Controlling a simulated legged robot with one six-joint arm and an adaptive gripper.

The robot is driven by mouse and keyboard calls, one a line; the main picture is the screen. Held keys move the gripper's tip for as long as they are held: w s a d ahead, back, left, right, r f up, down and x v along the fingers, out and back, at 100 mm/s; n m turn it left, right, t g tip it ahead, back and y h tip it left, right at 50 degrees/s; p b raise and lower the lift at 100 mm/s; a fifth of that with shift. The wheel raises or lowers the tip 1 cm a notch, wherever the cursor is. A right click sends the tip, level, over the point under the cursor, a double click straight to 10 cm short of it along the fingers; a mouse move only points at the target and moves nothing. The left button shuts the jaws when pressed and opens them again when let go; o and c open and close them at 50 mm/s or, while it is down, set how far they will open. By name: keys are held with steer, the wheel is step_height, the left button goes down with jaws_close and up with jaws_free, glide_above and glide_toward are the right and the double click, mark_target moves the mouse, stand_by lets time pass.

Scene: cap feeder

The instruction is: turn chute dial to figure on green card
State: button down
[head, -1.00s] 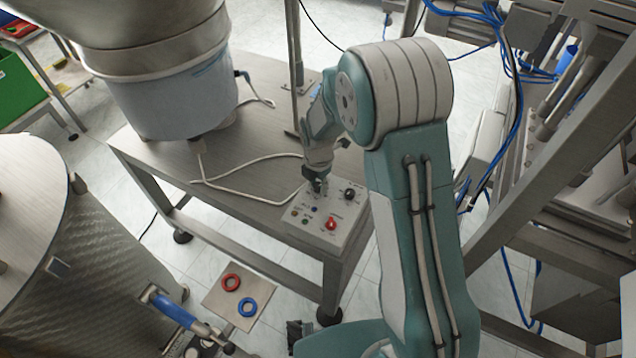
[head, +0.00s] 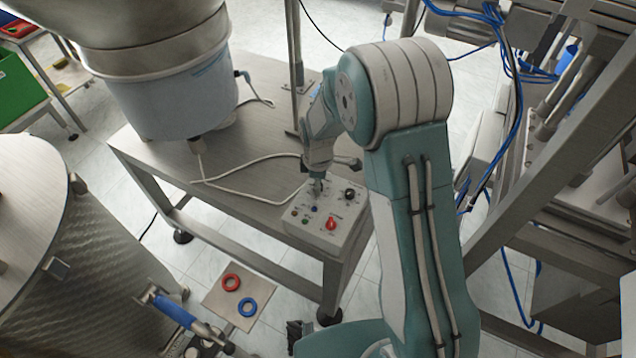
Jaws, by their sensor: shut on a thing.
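A light grey control box (head: 309,238) sits on the near right corner of the steel table. On its top are a black dial (head: 349,194) at the right, a red knob (head: 331,225) toward the front and several small coloured buttons at the left. My gripper (head: 317,188) points down at the back left part of the box top. It is shut on a small knob there, which its fingers mostly hide. I cannot read the marks around that knob. I cannot make out a green card in this view.
A steel table (head: 235,205) carries a white cable (head: 250,162) behind the box. A large hopper (head: 170,95) hangs at the left above the table. A metal drum (head: 60,260) stands at the front left. A small plate (head: 222,300) holds a red ring and a blue ring.

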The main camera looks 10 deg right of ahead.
steer(key=m, duration=0.6)
steer(key=shift+w, duration=0.1)
steer(key=m, duration=0.6)
steer(key=shift+m, duration=0.4)
steer(key=m, duration=1.1)
steer(key=shift+m, duration=0.4)
steer(key=shift+c, duration=2)
jaws_free()
steer(key=shift+a, duration=0.1)
